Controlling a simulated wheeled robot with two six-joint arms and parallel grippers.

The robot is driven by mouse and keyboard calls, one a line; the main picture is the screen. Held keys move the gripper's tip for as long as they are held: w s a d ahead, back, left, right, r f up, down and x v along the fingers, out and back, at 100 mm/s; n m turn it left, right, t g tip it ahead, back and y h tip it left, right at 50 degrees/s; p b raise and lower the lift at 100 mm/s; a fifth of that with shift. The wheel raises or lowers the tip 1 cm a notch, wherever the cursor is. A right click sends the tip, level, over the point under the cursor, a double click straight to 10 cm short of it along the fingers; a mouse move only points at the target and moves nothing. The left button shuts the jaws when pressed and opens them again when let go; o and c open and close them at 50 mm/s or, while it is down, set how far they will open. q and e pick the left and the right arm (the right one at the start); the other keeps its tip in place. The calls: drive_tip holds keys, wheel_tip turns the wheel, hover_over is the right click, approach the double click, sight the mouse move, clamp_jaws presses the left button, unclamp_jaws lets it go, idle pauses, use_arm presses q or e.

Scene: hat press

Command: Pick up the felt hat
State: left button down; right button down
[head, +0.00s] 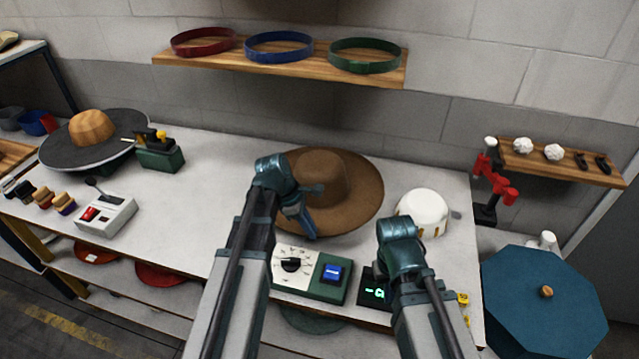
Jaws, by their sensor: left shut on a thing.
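The brown felt hat (345,195) lies crown up on the light worktable, its wide brim spread around the crown. My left gripper (308,208) is at the left side of the hat, over the brim beside the crown, and is shut on the brim. My wrist hides part of the brim's left edge. My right gripper (398,250) is in front of the hat, to its right, apart from it. Its fingers are hidden by the wrist, so I cannot tell how its jaws stand.
A control box with a dial and blue switch (333,273) and a green display (374,292) stand in front. A white dome (423,211) sits right of the hat. A wooden hat block on a dark disc (92,128) is at left. A shelf with hat bands (280,62) hangs above.

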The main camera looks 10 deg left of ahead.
use_arm(q)
drive_tip(key=shift+r, duration=0.1)
use_arm(e)
drive_tip(key=shift+r, duration=0.1)
idle(0.6)
